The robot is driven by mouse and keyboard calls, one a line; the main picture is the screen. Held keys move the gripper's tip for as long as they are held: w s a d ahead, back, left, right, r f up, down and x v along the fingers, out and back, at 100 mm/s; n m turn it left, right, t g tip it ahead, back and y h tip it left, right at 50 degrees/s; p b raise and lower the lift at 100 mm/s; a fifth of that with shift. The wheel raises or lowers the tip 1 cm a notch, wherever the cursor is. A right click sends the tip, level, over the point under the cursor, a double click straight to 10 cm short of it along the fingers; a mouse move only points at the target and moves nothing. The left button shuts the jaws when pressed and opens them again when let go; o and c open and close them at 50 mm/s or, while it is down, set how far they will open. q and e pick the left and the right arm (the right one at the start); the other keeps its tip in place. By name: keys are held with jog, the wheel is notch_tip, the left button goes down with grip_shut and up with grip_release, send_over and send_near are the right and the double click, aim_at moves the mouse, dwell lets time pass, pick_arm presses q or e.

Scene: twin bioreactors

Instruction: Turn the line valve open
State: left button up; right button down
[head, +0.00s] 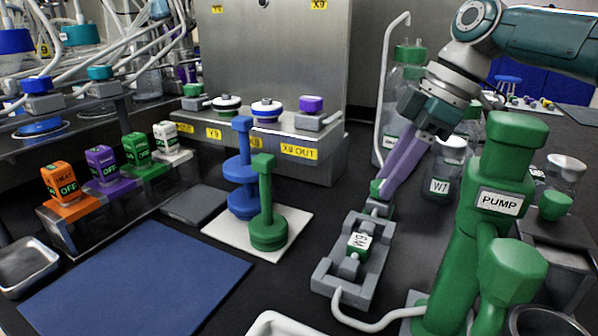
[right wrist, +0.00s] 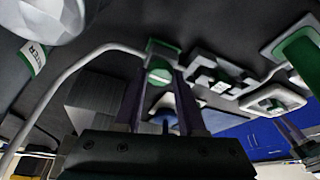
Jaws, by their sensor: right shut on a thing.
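The line valve has a small green handle (head: 375,188) on a grey body (head: 378,208) at the far end of the grey holder. In the right wrist view the green handle (right wrist: 160,74) is round with a pale stripe across it and sits between the fingertips. My right gripper (head: 384,190) comes down from the upper right, its purple fingers shut on this handle. The fingers partly hide the handle in the head view.
A grey holder (head: 322,284) with a labelled green-and-white block (head: 358,243) lies just in front of the valve. The green pump (head: 462,235) stands close on the right. Glass bottles stand behind. A white mat (head: 295,222) carries blue and green stands on the left.

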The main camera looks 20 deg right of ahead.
jog(key=shift+n+b, duration=0.35)
jog(key=shift+n, duration=0.05)
jog(key=c, duration=0.5)
grip_release()
jog(key=p+v, duration=0.1)
jog(key=v, duration=0.9)
jog(key=shift+w, duration=0.2)
